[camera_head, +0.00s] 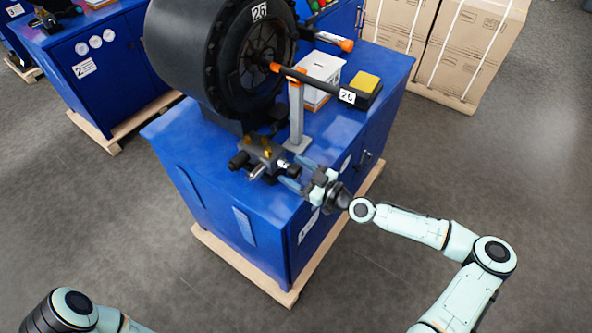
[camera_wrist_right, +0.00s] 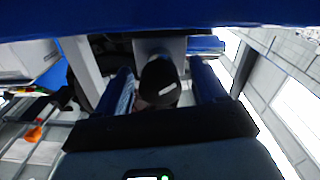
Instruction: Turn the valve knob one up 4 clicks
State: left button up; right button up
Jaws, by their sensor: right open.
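A dark valve block (camera_head: 262,152) with brass fittings on top sits on the front corner of the blue machine cabinet (camera_head: 245,200). A black knob shows in the right wrist view (camera_wrist_right: 160,85), between my gripper's fingers, with its round end toward the camera. My right gripper (camera_head: 292,169) is open at the right side of the valve block. Its two blue fingers stand on either side of the knob in the right wrist view; I cannot tell whether they touch it. In the head view the gripper partly hides the knob. My left gripper is out of view.
A large black drum (camera_head: 215,55) marked 26 stands on the cabinet behind the valve. A grey post (camera_head: 297,115) rises close behind my right gripper. A yellow-topped box (camera_head: 364,82) stands farther back. The floor to the right is clear.

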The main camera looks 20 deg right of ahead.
jog(key=c, duration=1)
jog(key=shift+c, duration=0.2)
